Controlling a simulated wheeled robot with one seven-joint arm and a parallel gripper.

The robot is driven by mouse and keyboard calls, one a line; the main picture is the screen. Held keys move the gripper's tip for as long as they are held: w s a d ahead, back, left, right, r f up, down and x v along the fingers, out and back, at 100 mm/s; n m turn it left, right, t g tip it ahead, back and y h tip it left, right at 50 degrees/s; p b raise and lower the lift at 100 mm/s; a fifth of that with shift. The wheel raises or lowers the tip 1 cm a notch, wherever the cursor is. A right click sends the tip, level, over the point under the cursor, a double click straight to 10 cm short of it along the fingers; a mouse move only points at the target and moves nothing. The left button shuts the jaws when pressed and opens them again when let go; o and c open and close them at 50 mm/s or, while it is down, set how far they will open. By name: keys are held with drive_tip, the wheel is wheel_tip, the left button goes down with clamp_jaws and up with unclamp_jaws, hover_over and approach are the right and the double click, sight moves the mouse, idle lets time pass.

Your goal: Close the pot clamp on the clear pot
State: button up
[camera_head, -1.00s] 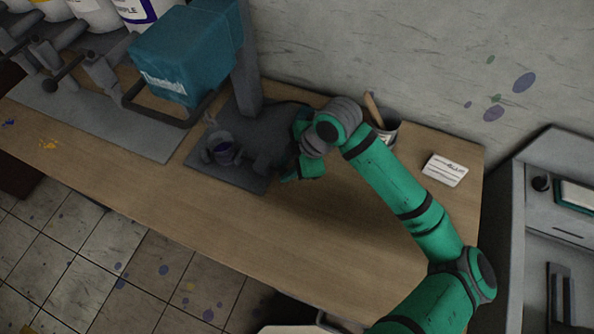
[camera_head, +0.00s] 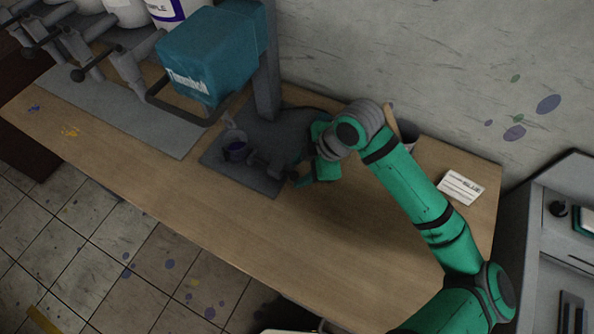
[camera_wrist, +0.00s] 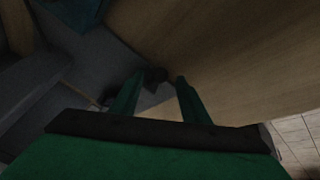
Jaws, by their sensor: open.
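The clear pot (camera_head: 236,149), with dark purple contents, stands on the dark base plate beneath the teal machine in the head view. The pot clamp (camera_head: 266,166) is a dark grey piece on the plate just right of the pot, its outer end close to my fingers. I cannot tell its exact position against the pot. My gripper (camera_head: 302,173) is at the clamp's right end, low over the plate's edge. In the wrist view my gripper (camera_wrist: 160,76) has its two green fingers apart, with a dark clamp end (camera_wrist: 156,76) between or just beyond the tips. Contact is unclear.
The teal machine (camera_head: 210,52) and its column (camera_head: 265,85) rise behind the pot. Grey levers (camera_head: 128,70) stand at the left. A dark cup (camera_head: 408,132) and a white card (camera_head: 461,187) are to the right. The table front (camera_head: 240,235) is clear.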

drive_tip(key=w+v, duration=0.1)
drive_tip(key=v, duration=0.7)
drive_tip(key=shift+s+r, duration=0.35)
drive_tip(key=shift+s, duration=0.2)
drive_tip(key=shift+d, duration=0.15)
